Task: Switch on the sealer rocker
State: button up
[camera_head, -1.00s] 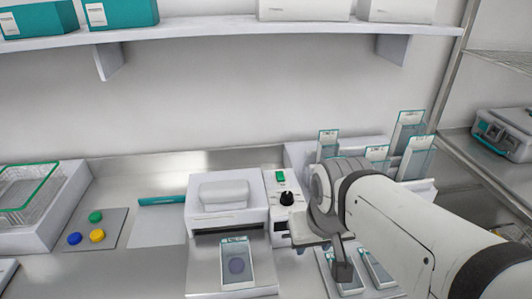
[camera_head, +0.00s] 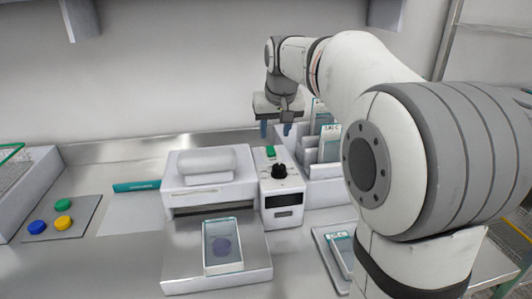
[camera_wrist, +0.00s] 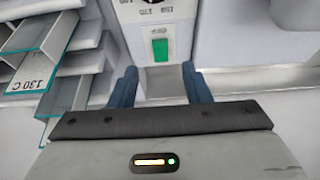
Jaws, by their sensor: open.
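The sealer (camera_head: 212,178) is a white machine on the steel counter, with a control panel at its right side. Its green rocker (camera_head: 271,152) sits at the top of that panel, behind the black knob (camera_head: 279,171). The rocker also shows in the wrist view (camera_wrist: 160,50), just beyond and between my fingertips. My gripper (camera_head: 276,129) is open and empty, pointing down just behind and above the rocker. In the wrist view the two blue fingers of my gripper (camera_wrist: 160,85) stand apart. I cannot tell from the frames whether either finger touches the panel.
A rack with upright pouches (camera_head: 322,150) stands close to the right of the panel. Green, blue and yellow caps (camera_head: 63,222) lie on a mat at the left. The wall is close behind.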

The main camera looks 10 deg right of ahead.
aim_at(271, 152)
jog(key=x, duration=0.8)
jog(key=shift+w+r, duration=0.1)
